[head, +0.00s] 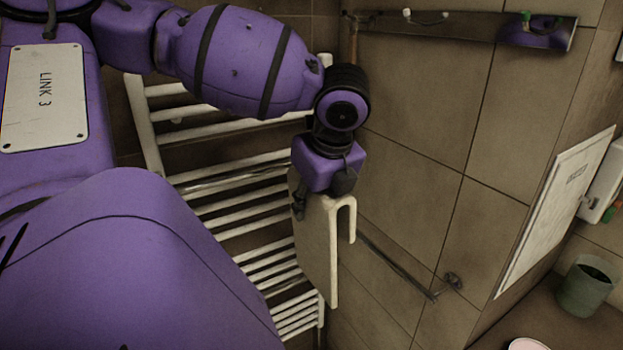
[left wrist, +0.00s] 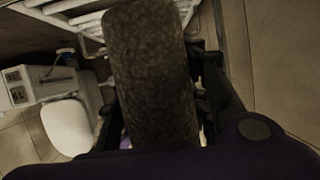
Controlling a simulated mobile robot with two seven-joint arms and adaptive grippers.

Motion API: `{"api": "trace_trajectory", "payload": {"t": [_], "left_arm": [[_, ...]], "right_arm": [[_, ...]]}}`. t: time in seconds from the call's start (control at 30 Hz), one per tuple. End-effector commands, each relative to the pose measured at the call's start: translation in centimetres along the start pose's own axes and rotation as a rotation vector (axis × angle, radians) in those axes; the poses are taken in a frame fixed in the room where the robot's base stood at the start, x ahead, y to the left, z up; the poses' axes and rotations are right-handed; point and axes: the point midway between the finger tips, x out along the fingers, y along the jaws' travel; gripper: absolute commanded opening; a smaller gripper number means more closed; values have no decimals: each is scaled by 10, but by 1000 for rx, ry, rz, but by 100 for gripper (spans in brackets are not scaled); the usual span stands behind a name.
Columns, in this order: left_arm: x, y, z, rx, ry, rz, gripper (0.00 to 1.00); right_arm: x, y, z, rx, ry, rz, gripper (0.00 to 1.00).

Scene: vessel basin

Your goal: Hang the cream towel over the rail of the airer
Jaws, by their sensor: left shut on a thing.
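The cream towel (head: 318,250) hangs folded from my left gripper (head: 300,205), with a long side on the left and a short flap on the right. My left gripper is shut on its upper part. The white airer (head: 215,205) stands behind and left of the towel, with several horizontal rails. Tiled wall shows under the towel's fold, and no rail is seen there. In the left wrist view the towel (left wrist: 150,75) looks dark and fills the middle, with airer rails (left wrist: 90,18) beyond it. My right gripper is not in view.
A grab bar (head: 398,268) runs along the tiled wall right of the towel. A shelf (head: 455,28) is on the wall above. A green cup (head: 588,287) stands at the lower right. A white toilet (left wrist: 68,127) shows in the left wrist view.

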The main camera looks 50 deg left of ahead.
Motion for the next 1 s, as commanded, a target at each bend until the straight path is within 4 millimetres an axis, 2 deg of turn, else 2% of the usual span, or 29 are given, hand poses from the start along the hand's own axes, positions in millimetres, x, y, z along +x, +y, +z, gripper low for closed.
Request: {"api": "trace_trajectory", "payload": {"t": [0.13,0.5,0.83,1.0], "left_arm": [[-14,-1,5,-1,2,-5,11],[-36,-2,15,-1,1,-3,11],[-37,-3,15,0,1,-1,11],[-30,-4,11,-30,4,12,11]], "right_arm": [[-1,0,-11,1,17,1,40],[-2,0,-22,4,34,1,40],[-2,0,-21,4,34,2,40],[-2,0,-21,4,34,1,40]]}}
